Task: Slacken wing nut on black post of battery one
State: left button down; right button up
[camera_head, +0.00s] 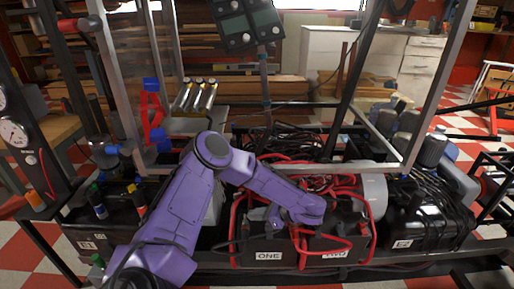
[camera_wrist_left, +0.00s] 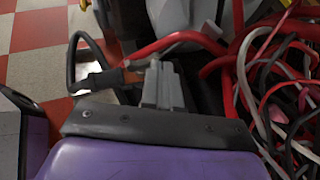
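Battery one (camera_head: 262,257) is a black box with a white ONE label, at the lower middle of the head view. My left gripper (camera_head: 273,214) is at its top, below the end of my purple forearm. In the left wrist view its two grey fingers (camera_wrist_left: 163,84) stand close together, almost side by side. A black cable (camera_wrist_left: 76,62) with an orange-brown part ends right beside the fingers. I cannot make out the wing nut or the black post; the fingers hide what is at their tips. My right gripper is not in view.
Battery two (camera_head: 338,256) stands right of battery one. Red cables (camera_head: 300,185) loop over and behind both, close to my left gripper. Grey frame posts (camera_head: 437,88) rise around the bench. A black box (camera_head: 428,220) stands at the right.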

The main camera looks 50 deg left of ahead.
pick_arm(q)
jog(key=shift+w+a, duration=0.15)
jog(key=shift+a, duration=0.2)
jog(key=shift+w+a+b, duration=0.1)
jog(key=shift+a+b, duration=0.15)
jog(key=shift+b, duration=0.15)
dwell(0.4)
